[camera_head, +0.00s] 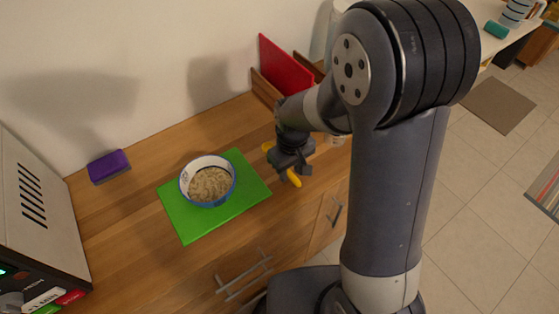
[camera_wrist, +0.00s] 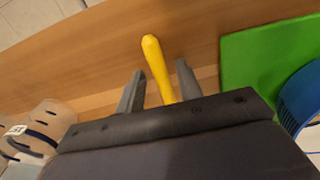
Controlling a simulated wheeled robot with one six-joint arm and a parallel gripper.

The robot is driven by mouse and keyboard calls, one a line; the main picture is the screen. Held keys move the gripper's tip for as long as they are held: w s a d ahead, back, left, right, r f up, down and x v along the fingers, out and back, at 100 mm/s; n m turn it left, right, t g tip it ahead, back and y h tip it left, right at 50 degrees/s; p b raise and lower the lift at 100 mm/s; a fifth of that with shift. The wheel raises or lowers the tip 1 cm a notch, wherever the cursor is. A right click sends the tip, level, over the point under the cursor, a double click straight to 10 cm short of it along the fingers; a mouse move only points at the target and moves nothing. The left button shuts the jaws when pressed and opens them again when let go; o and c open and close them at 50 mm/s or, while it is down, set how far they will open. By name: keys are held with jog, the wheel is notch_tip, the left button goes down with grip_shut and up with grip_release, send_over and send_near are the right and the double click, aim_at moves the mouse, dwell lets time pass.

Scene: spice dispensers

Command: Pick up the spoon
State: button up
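The spoon shows as a yellow handle (camera_wrist: 152,50) in the wrist view, lying between my gripper's two fingers, with a narrow gap on each side. Its other end is hidden under the gripper body. In the head view, yellow parts (camera_head: 294,179) show on either side of my gripper (camera_head: 286,166), which is low over the wooden counter, right of the green board. In the wrist view my gripper (camera_wrist: 160,68) is open around the handle, and I see no clear contact.
A blue-and-white bowl (camera_head: 207,182) of grainy food stands on the green board (camera_head: 195,228). A purple sponge (camera_head: 109,166) lies by the wall. A red panel (camera_head: 284,66) stands in a wooden holder behind the gripper. A pale container (camera_wrist: 45,125) is close at the wrist view's lower left.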

grip_shut()
